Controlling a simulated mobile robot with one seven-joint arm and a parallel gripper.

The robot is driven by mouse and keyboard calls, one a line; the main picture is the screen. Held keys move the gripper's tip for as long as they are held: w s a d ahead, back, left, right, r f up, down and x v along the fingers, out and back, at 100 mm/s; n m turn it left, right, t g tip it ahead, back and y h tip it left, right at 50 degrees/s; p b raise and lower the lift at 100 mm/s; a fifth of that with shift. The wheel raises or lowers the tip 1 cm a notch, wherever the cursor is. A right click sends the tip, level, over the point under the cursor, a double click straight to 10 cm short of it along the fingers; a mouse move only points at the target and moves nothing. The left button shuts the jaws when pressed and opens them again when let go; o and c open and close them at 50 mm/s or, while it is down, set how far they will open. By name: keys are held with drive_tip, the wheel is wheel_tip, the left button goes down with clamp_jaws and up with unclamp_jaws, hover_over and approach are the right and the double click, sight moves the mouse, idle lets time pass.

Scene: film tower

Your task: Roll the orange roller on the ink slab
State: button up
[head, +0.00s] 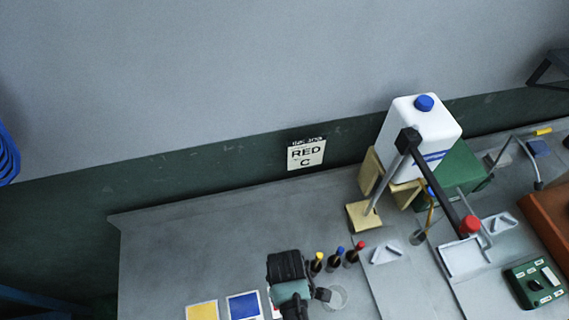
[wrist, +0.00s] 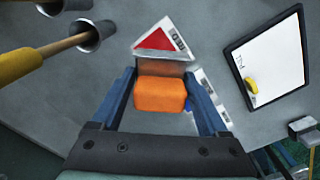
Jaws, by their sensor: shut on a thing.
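An orange block-shaped part (wrist: 160,97), which I take for the roller or its grip, sits between the two blue fingers of my gripper (wrist: 160,76) in the wrist view. The fingers are closed on its sides. A brownish part shows just beyond the orange one. A white-edged panel with a red triangle (wrist: 157,40) lies just past the fingertips; whether they touch it I cannot tell. No ink slab can be named for sure. In the head view my dark wrist (head: 287,272) is at the bottom edge and hides what the fingers hold.
The bench's back left (head: 190,240) is clear.

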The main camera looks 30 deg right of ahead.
drive_tip(key=shift+f+b, duration=3)
drive_tip(key=shift+b, duration=0.05)
drive_tip(key=shift+f, duration=0.55)
wheel_tip(320, 180, up, 7)
drive_tip(key=p, duration=0.7)
idle(0.8)
